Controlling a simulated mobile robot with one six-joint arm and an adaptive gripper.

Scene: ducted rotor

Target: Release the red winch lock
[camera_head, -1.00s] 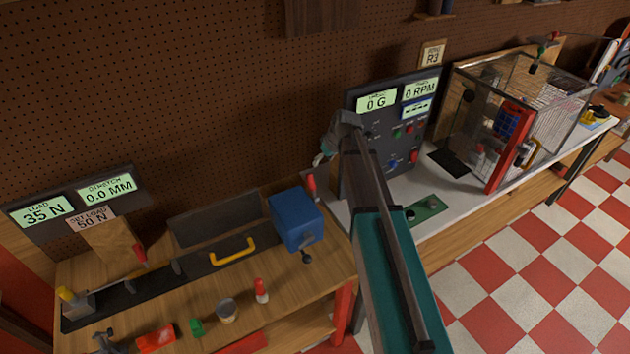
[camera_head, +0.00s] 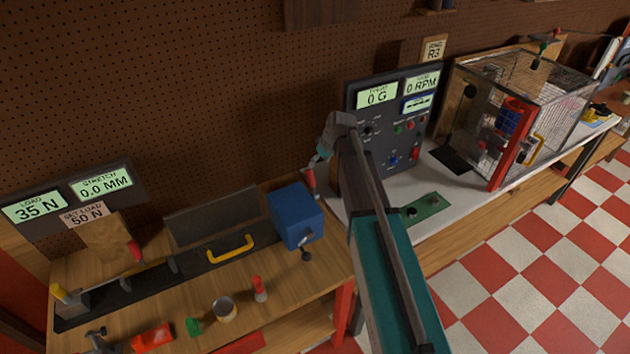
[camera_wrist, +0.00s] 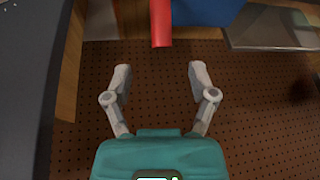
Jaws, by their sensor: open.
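The red winch lock (camera_head: 310,181) is a small red lever standing up at the right rear corner of the blue winch box (camera_head: 297,216). In the wrist view the red lever (camera_wrist: 161,22) shows at the top centre, with the blue box (camera_wrist: 205,10) beside it. My gripper (camera_head: 318,160) is close above the lever in the head view. In the wrist view my gripper (camera_wrist: 158,72) has its two fingers spread and nothing between them. The lever's end lies just beyond the fingertips, roughly centred between them. I cannot tell whether they touch.
A yellow handle (camera_head: 231,249) lies left of the box on the dark rail. The dark instrument panel (camera_head: 385,125) stands close right of my gripper. A red-topped item (camera_head: 259,288) and a metal cup (camera_head: 224,309) stand at the bench front. The load display (camera_head: 35,207) reads 35 N.

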